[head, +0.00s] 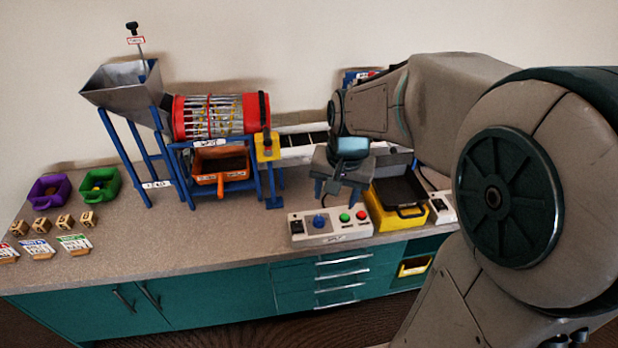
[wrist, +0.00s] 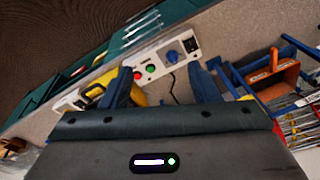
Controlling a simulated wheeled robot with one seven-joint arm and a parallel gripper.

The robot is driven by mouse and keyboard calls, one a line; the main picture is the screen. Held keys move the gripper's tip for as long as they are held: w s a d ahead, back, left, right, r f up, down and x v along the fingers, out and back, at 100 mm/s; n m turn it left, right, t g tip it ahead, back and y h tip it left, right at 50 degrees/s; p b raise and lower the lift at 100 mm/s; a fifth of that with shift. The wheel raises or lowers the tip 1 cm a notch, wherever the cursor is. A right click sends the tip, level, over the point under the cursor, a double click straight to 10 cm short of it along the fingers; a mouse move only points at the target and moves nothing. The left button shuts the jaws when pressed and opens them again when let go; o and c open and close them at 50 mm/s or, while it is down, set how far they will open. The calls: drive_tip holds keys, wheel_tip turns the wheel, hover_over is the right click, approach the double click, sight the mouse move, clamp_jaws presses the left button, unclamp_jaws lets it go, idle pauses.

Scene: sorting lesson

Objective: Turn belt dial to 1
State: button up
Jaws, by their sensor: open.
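The blue dial (head: 319,221) sits on a white control box (head: 340,237) at the counter's front edge, between a black switch and green and red buttons. Its setting is too small to read. In the wrist view the blue dial (wrist: 172,57) shows beyond the gap between my fingers, nearer the right finger. My gripper (head: 329,190) is open and empty, pointing down above and slightly behind the box, apart from the dial. The fingers also show in the wrist view (wrist: 163,78).
A yellow bin with a black tray (head: 401,190) stands right of the box. A red drum (head: 208,116), a steel hopper (head: 122,84) and an orange bin (head: 220,170) stand left. Purple and green bins, wooden blocks and cards lie far left. The counter left of the box is clear.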

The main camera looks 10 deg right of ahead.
drive_tip(key=w+f+m+g+p, duration=0.1)
drive_tip(key=w+f+m, duration=0.4)
drive_tip(key=w, duration=0.5)
drive_tip(key=m+p, duration=0.1)
drive_tip(key=m, duration=0.1)
approach(319, 217)
drive_tip(key=shift+g, duration=0.4)
drive_tip(key=f, duration=0.3)
drive_tip(key=f+p, duration=0.1)
drive_tip(key=f, duration=0.2)
drive_tip(key=f+p, duration=0.1)
drive_tip(key=f, duration=0.2)
drive_tip(key=shift+w+a+f, duration=0.15)
drive_tip(key=shift+w+f, duration=0.15)
drive_tip(key=shift+f, duration=0.1)
drive_tip(key=shift+c, duration=0.3)
drive_tip(key=c, duration=0.9)
